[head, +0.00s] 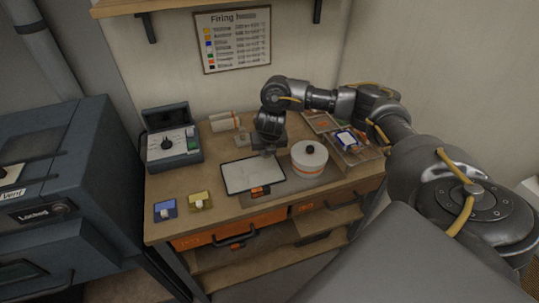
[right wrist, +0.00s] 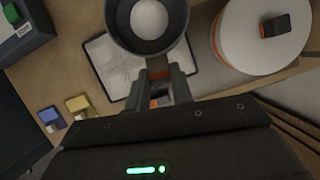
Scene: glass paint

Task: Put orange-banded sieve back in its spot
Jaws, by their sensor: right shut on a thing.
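In the right wrist view my right gripper (right wrist: 160,85) is shut on the narrow brownish-orange handle of a round dark sieve (right wrist: 118,25). The sieve has a dark rim and a pale, round middle, and it is held above the white sheet (right wrist: 100,50). In the head view my right gripper (head: 268,152) points down over the back right part of the white sheet (head: 250,174), left of the white pot. The sieve cannot be made out there. My left gripper is not in view.
A lidded white pot with an orange band (head: 310,160) stands close on the right. A tray (head: 358,155) with small items lies farther right. A grey control box (head: 190,158) stands at the left. Blue (head: 165,210) and yellow (head: 199,201) blocks sit front left, with bare table nearby.

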